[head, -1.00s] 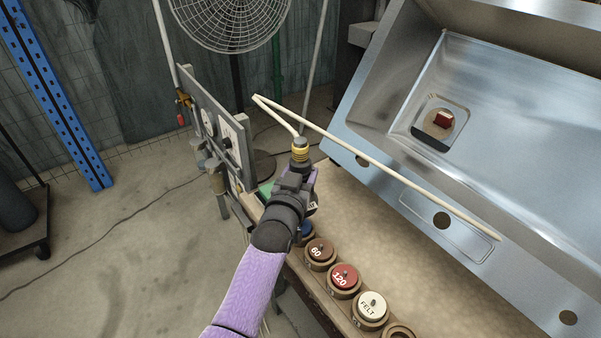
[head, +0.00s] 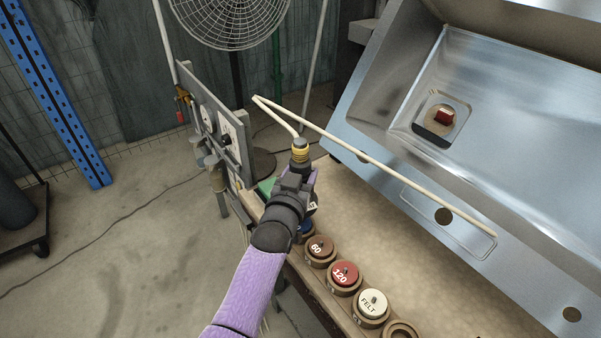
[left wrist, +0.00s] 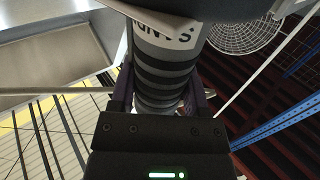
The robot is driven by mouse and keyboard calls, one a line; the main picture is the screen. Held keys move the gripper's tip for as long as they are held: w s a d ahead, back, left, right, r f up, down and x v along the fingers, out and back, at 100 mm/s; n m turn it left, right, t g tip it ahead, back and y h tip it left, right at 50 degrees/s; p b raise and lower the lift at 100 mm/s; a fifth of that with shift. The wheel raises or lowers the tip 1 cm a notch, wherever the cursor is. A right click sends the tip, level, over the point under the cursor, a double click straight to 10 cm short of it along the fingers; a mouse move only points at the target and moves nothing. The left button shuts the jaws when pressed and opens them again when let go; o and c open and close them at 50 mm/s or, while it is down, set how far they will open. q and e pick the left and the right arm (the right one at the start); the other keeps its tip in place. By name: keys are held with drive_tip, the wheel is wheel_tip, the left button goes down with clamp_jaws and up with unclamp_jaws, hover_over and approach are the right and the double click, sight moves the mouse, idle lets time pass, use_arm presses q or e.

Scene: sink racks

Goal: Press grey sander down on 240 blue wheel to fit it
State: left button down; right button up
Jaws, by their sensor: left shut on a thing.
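My left gripper (head: 298,186) is shut around the grey sander, whose brass-coloured hose fitting (head: 300,152) sticks up above it. In the left wrist view the sander's black-ribbed grey body (left wrist: 165,75) sits between the two dark fingers. The sander is over the far end of the row of wheels. Part of a blue wheel (head: 306,229) shows just below and beside my gripper. Its number is hidden, and I cannot tell whether the sander touches it. My right gripper is not in view.
Brown 60 (head: 319,247), red 120 (head: 344,273) and cream FELT (head: 371,303) wheels sit in round holders along the bench edge, with an empty holder (head: 401,331) nearer. A pale hose (head: 390,175) crosses above the bench.

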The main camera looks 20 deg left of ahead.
sight(298, 153)
use_arm(q)
drive_tip(key=shift+f+b, duration=0.5)
drive_tip(key=shift+f, duration=0.15)
idle(0.6)
drive_tip(key=shift+r+p, duration=0.35)
drive_tip(key=shift+r, duration=0.05)
drive_tip(key=shift+r+p, duration=0.65)
drive_tip(key=shift+r, duration=0.05)
drive_tip(key=shift+r+p, duration=0.55)
drive_tip(key=shift+r, duration=0.05)
drive_tip(key=shift+r+p, duration=0.6)
drive_tip(key=shift+r, duration=0.05)
wheel_tip(298, 153, up, 4)
drive_tip(key=p, duration=0.3)
drive_tip(key=shift+f, duration=0.3)
